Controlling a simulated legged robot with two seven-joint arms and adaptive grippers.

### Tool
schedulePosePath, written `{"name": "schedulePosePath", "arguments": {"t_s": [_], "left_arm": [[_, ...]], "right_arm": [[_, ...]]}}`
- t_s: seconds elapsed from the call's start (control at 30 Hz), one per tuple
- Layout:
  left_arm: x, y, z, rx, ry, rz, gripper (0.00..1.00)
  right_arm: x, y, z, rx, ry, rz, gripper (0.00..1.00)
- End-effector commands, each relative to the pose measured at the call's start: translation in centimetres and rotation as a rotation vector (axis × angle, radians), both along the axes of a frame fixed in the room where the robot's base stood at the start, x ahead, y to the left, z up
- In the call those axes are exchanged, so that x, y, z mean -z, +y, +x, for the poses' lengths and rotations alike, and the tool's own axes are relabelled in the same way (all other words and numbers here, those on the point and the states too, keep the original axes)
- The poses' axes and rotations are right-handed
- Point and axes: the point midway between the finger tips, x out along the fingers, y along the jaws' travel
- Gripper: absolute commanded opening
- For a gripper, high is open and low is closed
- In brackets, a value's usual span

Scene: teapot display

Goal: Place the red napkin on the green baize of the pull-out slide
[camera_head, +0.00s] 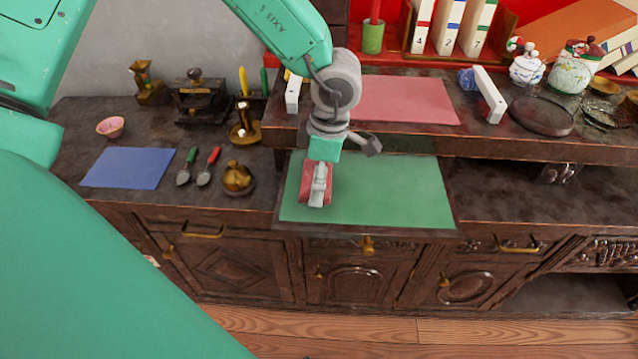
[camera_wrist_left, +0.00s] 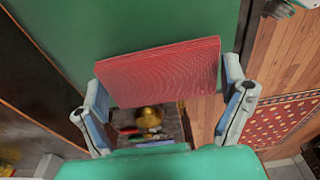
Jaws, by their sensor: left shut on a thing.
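The red napkin (camera_head: 306,183), a folded flat piece, is held between the fingers of my left gripper (camera_head: 318,190), over the left part of the green baize (camera_head: 400,190). In the left wrist view the napkin (camera_wrist_left: 160,75) spans between both fingers, with the green baize (camera_wrist_left: 130,25) behind it. My left gripper is shut on the napkin. I cannot tell whether the napkin touches the baize. The baize lies on the pull-out slide (camera_head: 370,232) at the cabinet's front.
The raised shelf behind carries a pink mat (camera_head: 405,100), white blocks and a dark round tray (camera_head: 541,116). The baize's right part is clear.

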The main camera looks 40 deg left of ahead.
Motion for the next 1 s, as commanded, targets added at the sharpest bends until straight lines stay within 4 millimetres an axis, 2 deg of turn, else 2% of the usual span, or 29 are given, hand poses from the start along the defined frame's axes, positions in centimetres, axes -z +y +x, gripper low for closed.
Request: {"name": "schedulePosePath", "arguments": {"t_s": [0.03,0.1,0.37,0.4,0.77,0.87,1.0], "left_arm": [[1.2,0.2,0.0,-0.001,0.003,0.001,0.63],[2.0,0.3,0.0,0.000,0.002,-0.001,0.63],[2.1,0.4,0.0,0.000,0.000,-0.004,0.63],[2.1,0.4,0.0,0.000,0.000,-0.004,1.00],[1.5,0.1,0.1,0.000,-0.001,-0.001,1.00],[0.2,0.0,0.2,-0.001,-0.002,-0.003,1.00],[-2.7,-0.2,0.4,-0.001,-0.004,-0.005,1.00]], "right_arm": [[0.5,0.0,0.0,0.000,0.000,0.000,0.40],[0.7,0.0,0.0,0.000,0.000,0.000,0.40],[0.5,0.0,0.0,0.000,0.000,0.000,0.40],[0.5,0.0,0.0,0.000,0.000,0.000,0.40],[0.4,0.0,0.0,0.000,0.000,0.000,0.40],[0.0,0.0,0.0,0.000,0.000,0.000,0.40],[-0.8,0.0,0.0,0.000,0.000,0.000,0.40]]}}
